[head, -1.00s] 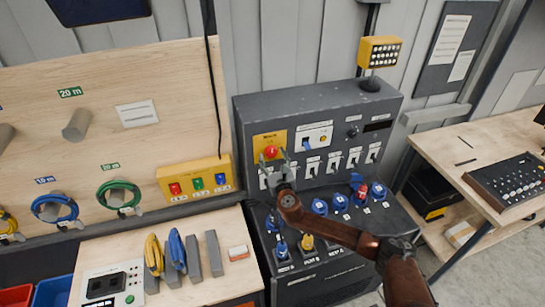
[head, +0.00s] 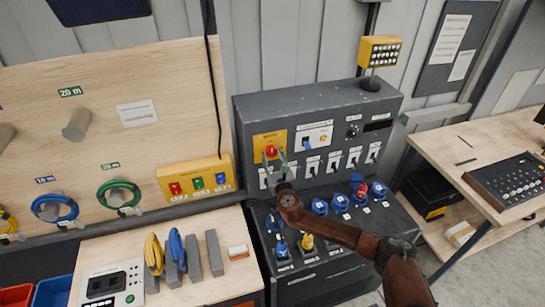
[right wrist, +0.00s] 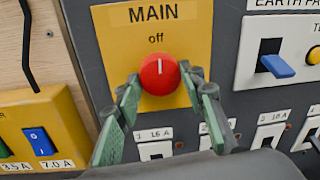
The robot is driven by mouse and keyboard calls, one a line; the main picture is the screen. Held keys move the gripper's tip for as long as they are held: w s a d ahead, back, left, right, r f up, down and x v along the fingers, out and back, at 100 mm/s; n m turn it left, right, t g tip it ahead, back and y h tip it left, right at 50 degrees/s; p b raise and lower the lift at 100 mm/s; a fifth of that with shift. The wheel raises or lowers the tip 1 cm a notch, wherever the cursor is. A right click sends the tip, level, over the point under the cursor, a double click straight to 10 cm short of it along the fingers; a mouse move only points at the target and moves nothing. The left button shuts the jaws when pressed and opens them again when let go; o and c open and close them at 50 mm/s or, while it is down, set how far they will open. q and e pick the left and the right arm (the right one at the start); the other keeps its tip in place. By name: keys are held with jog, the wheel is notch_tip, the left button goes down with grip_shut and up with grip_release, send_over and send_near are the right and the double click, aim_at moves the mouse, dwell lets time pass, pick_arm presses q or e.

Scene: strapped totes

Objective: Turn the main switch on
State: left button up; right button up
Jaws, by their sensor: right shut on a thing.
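The main switch is a round red knob (right wrist: 159,74) on a yellow plate (right wrist: 187,40) lettered "MAIN" and "off". Its white pointer line stands about upright, towards the word "off". In the head view the knob (head: 270,151) sits at the upper left of the dark cabinet's front. My right gripper (right wrist: 160,82) has a green-padded finger at either side of the knob's lower half and is shut on it; it also shows in the head view (head: 273,159). The left gripper is not in view.
The grey cabinet (head: 315,105) has a row of white breaker switches below the knob and several blue sockets on its sloped front. A blue lever (right wrist: 277,66) is right of the knob. A yellow box (head: 195,180) with coloured switches is at the left.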

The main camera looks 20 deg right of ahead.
jog(key=m, duration=0.4)
jog(key=shift+m, duration=0.3)
jog(key=m, duration=0.4)
jog(key=shift+r+g+y, duration=0.1)
jog(key=shift+g+y, duration=0.2)
jog(key=m, duration=0.4)
jog(key=shift+d+m, duration=0.1)
jog(key=shift+m, duration=0.2)
jog(key=shift+m+y, duration=0.5)
jog(key=shift+m, duration=1.3)
jog(key=o, duration=1.2)
jog(key=shift+c, duration=0.2)
